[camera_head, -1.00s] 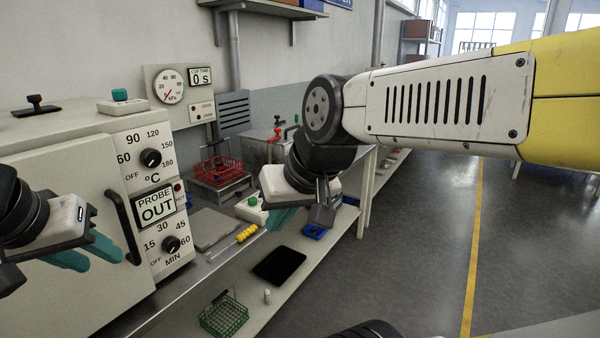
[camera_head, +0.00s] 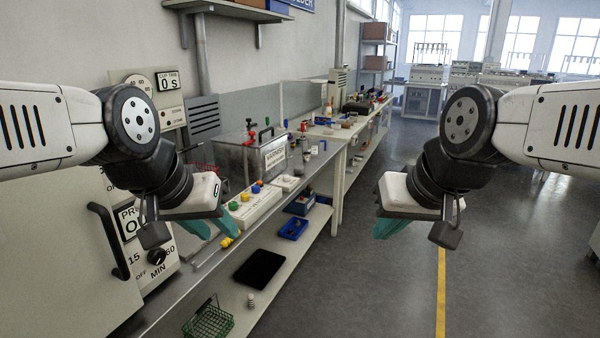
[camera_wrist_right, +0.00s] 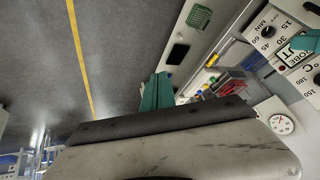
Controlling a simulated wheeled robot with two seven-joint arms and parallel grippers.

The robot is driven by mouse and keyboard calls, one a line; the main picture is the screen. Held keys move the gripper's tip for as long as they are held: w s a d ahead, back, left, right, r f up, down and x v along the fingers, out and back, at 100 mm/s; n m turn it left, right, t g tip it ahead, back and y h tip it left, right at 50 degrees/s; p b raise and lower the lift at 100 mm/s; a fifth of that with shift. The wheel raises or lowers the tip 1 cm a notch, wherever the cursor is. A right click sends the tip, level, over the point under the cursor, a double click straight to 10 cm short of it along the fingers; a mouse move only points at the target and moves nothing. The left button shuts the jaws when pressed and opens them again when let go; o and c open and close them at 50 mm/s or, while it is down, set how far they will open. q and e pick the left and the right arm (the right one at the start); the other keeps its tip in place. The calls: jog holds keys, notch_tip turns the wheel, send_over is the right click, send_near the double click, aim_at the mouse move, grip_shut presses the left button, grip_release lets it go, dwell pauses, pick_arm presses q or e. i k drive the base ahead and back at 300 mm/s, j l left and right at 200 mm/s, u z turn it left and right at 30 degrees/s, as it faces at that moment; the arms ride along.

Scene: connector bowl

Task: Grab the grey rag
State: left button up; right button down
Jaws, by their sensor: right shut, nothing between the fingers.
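I cannot make out a grey rag in either current view; parts of the bench behind my left arm are hidden. My left gripper (camera_head: 208,228) is over the front edge of the bench, its teal fingers apart and nothing seen between them. My right gripper (camera_head: 390,228) hangs over the open floor to the right of the bench, shut and empty. Its teal fingers also show together in the right wrist view (camera_wrist_right: 157,93).
The lower shelf holds a black flat item (camera_head: 260,268), a green wire basket (camera_head: 208,322) and a blue bin (camera_head: 294,228).

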aim_at(299, 170)
jog(key=u, duration=0.45)
jog(key=i+l+u, duration=0.55)
jog(key=l+u, duration=0.15)
jog(key=i+l, duration=0.15)
jog(key=l, duration=0.2)
jog(key=i+l+u, duration=0.1)
jog(key=l, duration=0.2)
jog(key=i+l, duration=0.2)
jog(key=l, duration=0.15)
jog(key=i+l, duration=0.15)
jog(key=l, duration=0.2)
jog(key=i+l+u, duration=0.1)
jog(key=l, duration=0.25)
jog(key=i+l, duration=0.2)
jog(key=l, duration=0.15)
jog(key=i+l+u, duration=0.1)
jog(key=l, duration=0.25)
jog(key=i+l, duration=0.15)
jog(key=l, duration=0.25)
